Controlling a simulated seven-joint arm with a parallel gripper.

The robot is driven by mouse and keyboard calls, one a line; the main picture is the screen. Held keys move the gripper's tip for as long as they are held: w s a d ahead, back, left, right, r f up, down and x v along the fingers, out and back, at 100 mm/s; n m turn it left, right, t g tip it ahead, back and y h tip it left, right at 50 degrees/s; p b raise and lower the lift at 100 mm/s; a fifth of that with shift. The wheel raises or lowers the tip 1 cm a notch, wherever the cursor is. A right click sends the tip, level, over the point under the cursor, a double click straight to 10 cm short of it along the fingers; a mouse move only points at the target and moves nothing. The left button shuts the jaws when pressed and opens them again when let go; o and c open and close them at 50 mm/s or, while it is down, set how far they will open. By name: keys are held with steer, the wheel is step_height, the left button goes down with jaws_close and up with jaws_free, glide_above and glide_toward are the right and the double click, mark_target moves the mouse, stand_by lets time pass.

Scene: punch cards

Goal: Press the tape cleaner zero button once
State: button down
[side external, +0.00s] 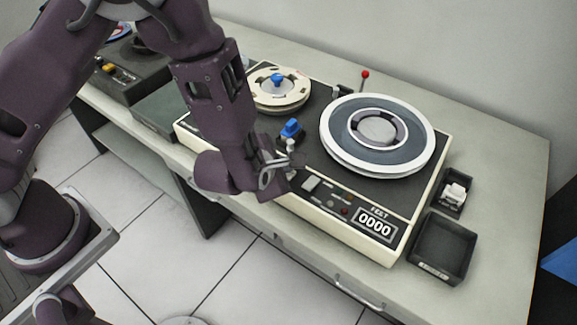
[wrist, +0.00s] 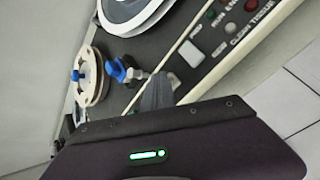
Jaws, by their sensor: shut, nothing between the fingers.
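The tape cleaner (side external: 385,240) is a dark-topped deck with cream sides and two reels. Its front strip has a counter (side external: 374,225) reading 0000 under "FEET". A pale rectangular button (side external: 311,184) sits left of small lamps on this strip; it also shows in the wrist view (wrist: 192,53). I cannot read which button is labelled zero. My gripper (side external: 288,178) is shut and empty, just left of the pale button over the front edge. In the wrist view, the gripper fingers (wrist: 158,92) are together beside the pale button, apart from it in the picture; their height above the panel is unclear.
A blue-topped part (side external: 292,128) stands on the deck close behind my gripper. A large grey reel (side external: 340,140) lies right, a cream reel (side external: 281,103) at the back left. A red-tipped lever (side external: 365,75) rises behind. A black tray (side external: 443,247) sits to the right.

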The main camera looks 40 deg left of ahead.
steer(key=shift+r, duration=1.2)
step_height(320, 180, up, 5)
steer(key=shift+r, duration=0.1)
stand_by(0.6)
